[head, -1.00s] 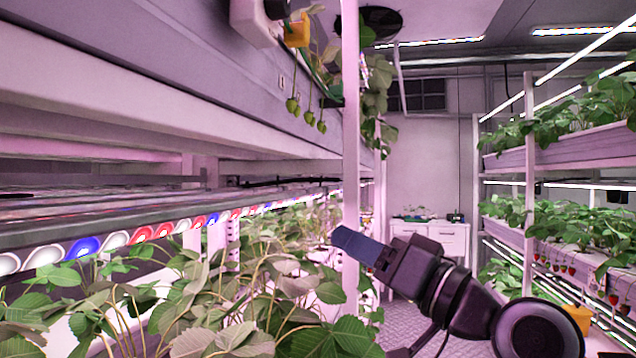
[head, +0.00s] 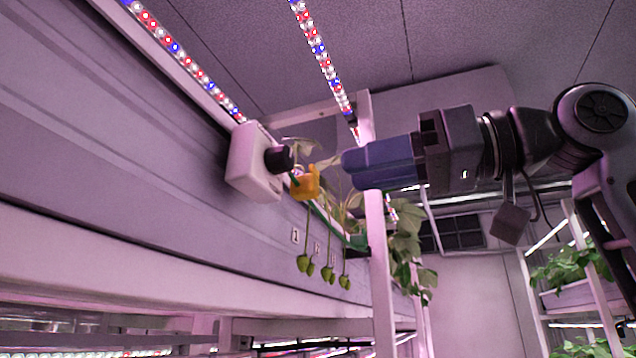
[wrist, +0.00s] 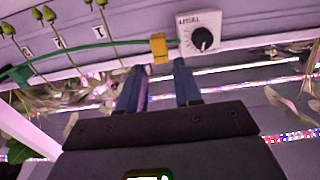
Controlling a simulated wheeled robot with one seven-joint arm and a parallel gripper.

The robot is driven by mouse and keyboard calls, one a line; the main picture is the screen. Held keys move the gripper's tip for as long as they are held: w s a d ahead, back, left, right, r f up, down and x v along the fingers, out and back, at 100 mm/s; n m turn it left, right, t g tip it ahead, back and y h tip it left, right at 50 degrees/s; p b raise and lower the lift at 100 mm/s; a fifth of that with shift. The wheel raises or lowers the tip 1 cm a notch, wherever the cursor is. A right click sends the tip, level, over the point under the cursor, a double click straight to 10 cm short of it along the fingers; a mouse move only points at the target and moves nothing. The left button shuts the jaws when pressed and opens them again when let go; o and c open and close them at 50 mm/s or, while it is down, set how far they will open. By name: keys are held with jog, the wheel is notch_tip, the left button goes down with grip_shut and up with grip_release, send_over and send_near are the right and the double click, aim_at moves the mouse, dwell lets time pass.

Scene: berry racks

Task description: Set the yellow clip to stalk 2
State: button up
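The yellow clip (head: 306,182) sits on a green line beside the black knob of a white box. It also shows in the wrist view (wrist: 158,48), just beyond and between my fingertips. My gripper (head: 352,166) has two blue fingers, pointing left toward the clip with a gap before it. In the wrist view my gripper (wrist: 155,64) is open and empty. Stalks with green berries (head: 327,272) hang along the rack; the middle label (head: 317,248) is too small to read surely. The label 1 (head: 295,236) is the one nearest the clip.
The white box with the knob (head: 254,162) is fixed to the rack wall beside the clip. A white upright post (head: 380,270) stands below my fingers. Leaves (head: 408,245) hang near it. LED strips (head: 320,55) run overhead.

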aim_at(316, 177)
jog(key=shift+p+x, duration=0.85)
jog(key=shift+x, duration=3)
grip_shut()
